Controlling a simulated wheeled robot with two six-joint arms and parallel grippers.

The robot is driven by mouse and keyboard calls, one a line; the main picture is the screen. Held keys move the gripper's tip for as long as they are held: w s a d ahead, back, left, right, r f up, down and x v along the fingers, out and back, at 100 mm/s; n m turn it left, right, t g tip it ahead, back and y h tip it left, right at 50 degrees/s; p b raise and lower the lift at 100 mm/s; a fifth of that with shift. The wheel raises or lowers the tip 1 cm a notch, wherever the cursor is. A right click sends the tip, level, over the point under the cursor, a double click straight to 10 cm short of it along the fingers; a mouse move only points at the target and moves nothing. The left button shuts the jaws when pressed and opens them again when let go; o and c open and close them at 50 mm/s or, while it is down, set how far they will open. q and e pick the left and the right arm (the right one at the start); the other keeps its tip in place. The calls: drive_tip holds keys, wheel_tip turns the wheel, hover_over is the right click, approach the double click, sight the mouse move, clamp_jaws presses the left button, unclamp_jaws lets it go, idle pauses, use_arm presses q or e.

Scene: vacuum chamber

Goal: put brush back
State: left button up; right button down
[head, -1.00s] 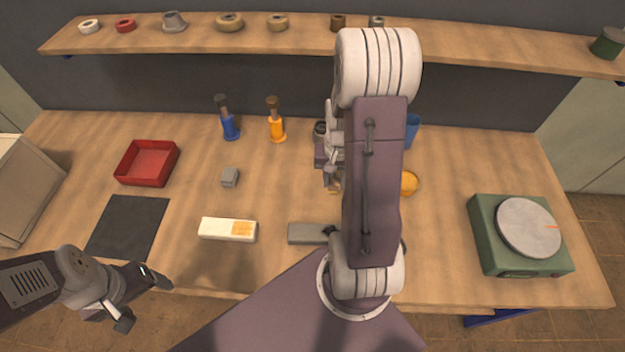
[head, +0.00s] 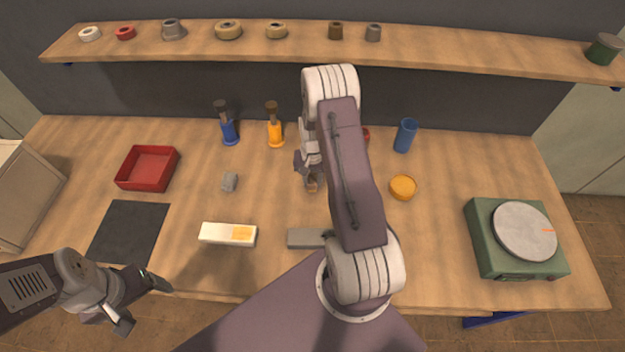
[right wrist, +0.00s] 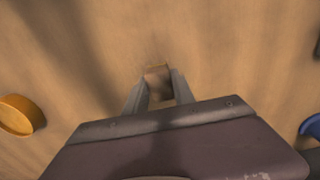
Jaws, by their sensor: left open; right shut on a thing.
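My right gripper (head: 311,180) is shut on a small brown and tan thing, seemingly the brush (right wrist: 157,76), over the middle of the table. Most of it is hidden between the fingers, and I cannot tell whether it touches the table. A blue holder (head: 230,132) and an orange holder (head: 276,133), each with a dark-topped thing upright in it, stand behind and left of this gripper. A red thing (head: 366,134) is mostly hidden behind my right arm. My left gripper (head: 143,303) is open and empty at the table's front left edge.
A blue cup (head: 405,136) and a yellow round dish (head: 403,187) stand right of my arm. A green device with a grey disc (head: 524,231) is far right. A red tray (head: 147,168), grey block (head: 229,182), white box (head: 228,234) and grey bar (head: 305,238) lie leftward.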

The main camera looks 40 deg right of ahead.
sight(313, 180)
drive_tip(key=shift+s+f, duration=0.1)
drive_tip(key=c, duration=1.1)
unclamp_jaws()
drive_tip(key=shift+o, duration=0.2)
wheel_tip(313, 180, up, 12)
drive_tip(key=s+a+r+n+t, duration=0.1)
drive_tip(key=s+a+r+n, duration=0.3)
drive_tip(key=s+a+n, duration=0.3)
drive_tip(key=s+a, duration=0.5)
drive_tip(key=a, duration=0.5)
drive_tip(key=shift+s+r+n+b, duration=0.15)
drive_tip(key=shift+s+n+b, duration=0.05)
drive_tip(key=shift+n+b, duration=0.2)
drive_tip(key=shift+s, duration=0.1)
